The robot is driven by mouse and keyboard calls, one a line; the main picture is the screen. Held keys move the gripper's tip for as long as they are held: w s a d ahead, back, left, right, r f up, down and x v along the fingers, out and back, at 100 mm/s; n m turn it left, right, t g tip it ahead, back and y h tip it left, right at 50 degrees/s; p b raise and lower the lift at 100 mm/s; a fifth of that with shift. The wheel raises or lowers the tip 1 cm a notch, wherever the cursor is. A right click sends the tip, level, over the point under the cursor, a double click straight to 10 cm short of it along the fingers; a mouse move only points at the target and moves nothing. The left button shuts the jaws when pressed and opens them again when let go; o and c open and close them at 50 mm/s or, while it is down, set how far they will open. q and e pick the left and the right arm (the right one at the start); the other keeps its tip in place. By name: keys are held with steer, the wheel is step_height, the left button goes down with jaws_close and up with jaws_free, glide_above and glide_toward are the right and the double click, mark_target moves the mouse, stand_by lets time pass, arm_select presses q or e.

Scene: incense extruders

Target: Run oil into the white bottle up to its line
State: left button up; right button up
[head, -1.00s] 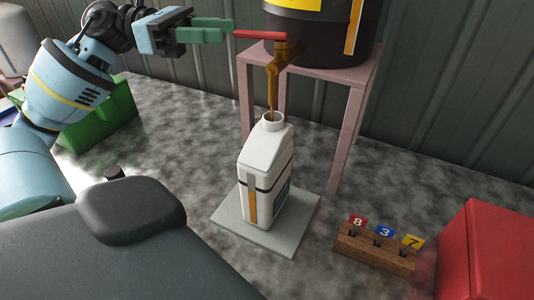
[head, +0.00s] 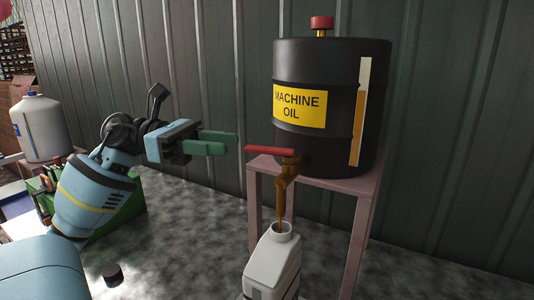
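A thin brown oil stream (head: 281,213) runs from the spout into the open neck. The black machine oil drum (head: 303,63) has a gauge strip (head: 361,110), orange in its lower part and white above. The tap's red lever (head: 270,150) points left. My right gripper is out of view.
The drum sits on a pink stand (head: 367,210) before a corrugated wall (head: 455,140). A green crate (head: 120,208) and a white jug (head: 42,130) are at left. A small dark knob-like object (head: 113,274) is at lower left.

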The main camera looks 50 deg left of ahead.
mark_target(260, 147)
arm_select(q)
steer(key=p+x, duration=0.1)
steer(key=x, duration=0.5)
steer(key=shift+d+r, duration=0.15)
steer(key=shift+d, duration=0.1)
steer(key=shift+w+d, duration=0.35)
steer(key=shift+d, duration=0.15)
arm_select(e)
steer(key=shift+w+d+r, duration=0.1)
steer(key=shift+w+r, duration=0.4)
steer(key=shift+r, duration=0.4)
arm_select(q)
steer(key=shift+c, duration=0.8)
jaws_close()
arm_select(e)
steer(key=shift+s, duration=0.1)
